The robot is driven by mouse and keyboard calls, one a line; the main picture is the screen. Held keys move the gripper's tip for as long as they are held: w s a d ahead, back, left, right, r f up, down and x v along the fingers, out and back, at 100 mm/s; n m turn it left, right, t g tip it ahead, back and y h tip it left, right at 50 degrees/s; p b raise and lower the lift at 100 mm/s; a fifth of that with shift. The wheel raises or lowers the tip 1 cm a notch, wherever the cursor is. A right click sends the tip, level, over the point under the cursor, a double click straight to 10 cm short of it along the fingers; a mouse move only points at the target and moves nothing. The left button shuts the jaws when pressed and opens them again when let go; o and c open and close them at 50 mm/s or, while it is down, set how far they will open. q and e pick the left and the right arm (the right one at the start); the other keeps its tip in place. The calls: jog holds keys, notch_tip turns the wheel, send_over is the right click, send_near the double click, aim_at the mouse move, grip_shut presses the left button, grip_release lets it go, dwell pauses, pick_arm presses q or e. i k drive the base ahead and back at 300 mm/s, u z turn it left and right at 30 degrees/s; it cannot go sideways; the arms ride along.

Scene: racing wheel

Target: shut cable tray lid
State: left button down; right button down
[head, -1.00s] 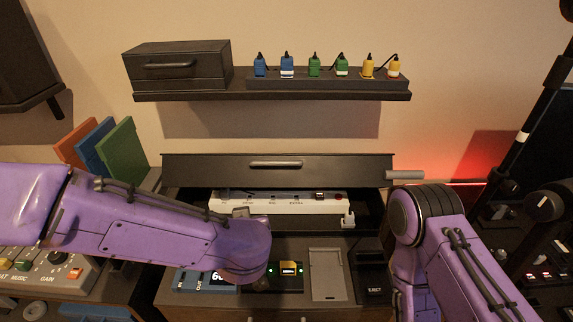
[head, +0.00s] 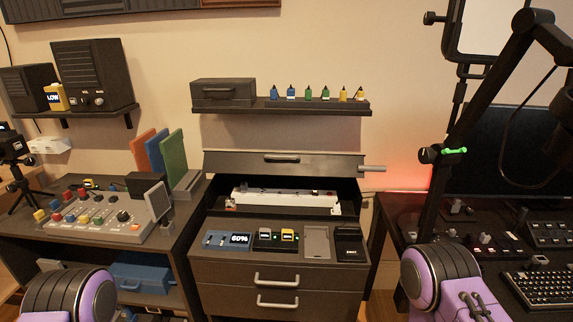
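The cable tray lid (head: 240,163) is a dark panel with a grey bar handle (head: 283,157), raised at the back of the cabinet. Under it the tray is open, and a white power strip (head: 285,200) shows inside. A grey cylinder (head: 373,168) sticks out at the lid's right end. Only a purple and black joint of my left arm shows at the bottom left, and another of my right arm at the bottom right. Both grippers are outside the picture.
A mixer desk (head: 100,212) stands on the left table. A dark boom arm (head: 450,140) and keyboard (head: 540,287) are at the right. A shelf (head: 310,106) hangs above.

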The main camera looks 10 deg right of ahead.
aim_at(214, 162)
jog(key=z, duration=0.15)
jog(key=k, duration=0.4)
jog(key=u, duration=1.05)
jog(key=i, duration=1.45)
jog(key=z, duration=0.65)
